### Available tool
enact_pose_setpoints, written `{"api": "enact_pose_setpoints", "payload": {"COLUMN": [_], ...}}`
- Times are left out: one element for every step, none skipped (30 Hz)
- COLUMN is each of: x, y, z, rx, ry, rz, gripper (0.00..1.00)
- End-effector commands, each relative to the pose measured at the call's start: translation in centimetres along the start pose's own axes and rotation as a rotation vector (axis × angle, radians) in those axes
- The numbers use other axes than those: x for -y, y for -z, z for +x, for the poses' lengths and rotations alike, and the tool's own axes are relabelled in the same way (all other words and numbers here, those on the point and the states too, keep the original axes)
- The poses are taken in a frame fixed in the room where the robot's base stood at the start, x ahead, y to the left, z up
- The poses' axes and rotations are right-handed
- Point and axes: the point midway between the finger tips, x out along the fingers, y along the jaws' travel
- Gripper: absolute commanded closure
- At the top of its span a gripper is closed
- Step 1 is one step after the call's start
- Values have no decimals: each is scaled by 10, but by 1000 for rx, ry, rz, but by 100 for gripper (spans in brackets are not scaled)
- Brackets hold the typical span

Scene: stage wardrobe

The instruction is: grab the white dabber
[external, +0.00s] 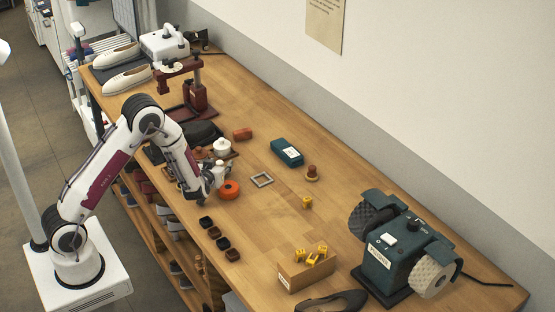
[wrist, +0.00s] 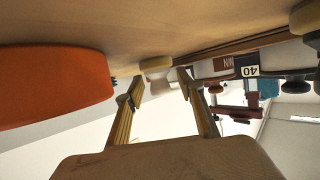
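My gripper (wrist: 160,82) shows in the wrist view with its two fingers apart. A pale, cream-topped piece (wrist: 157,66), which looks like the white dabber, stands just past and between the fingertips. I see no clear contact.
A white lidded jar (external: 222,147) stands behind. A grey square frame (external: 262,180) and teal box (external: 287,152) lie to the right. Several dark small trays (external: 222,243) line the near edge. The table's middle is mostly clear.

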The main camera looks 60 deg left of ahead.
Motion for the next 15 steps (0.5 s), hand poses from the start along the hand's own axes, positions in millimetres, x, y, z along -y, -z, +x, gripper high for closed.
{"api": "enact_pose_setpoints", "payload": {"x": [0,0,0,0,0,0,0,0,0,0,0,0,0,0,0], "y": [0,0,0,0,0,0,0,0,0,0,0,0,0,0,0], "z": [0,0,0,0,0,0,0,0,0,0,0,0,0,0,0], "rx": [0,0,0,0,0,0,0,0,0,0,0,0,0,0,0], "ry": [0,0,0,0,0,0,0,0,0,0,0,0,0,0,0], "rz": [0,0,0,1,1,1,0,0,0,1,0,0,1,1,0], "gripper": [62,62,62,62,62,62,62,62,62,62,62,62,62,62,72]}}
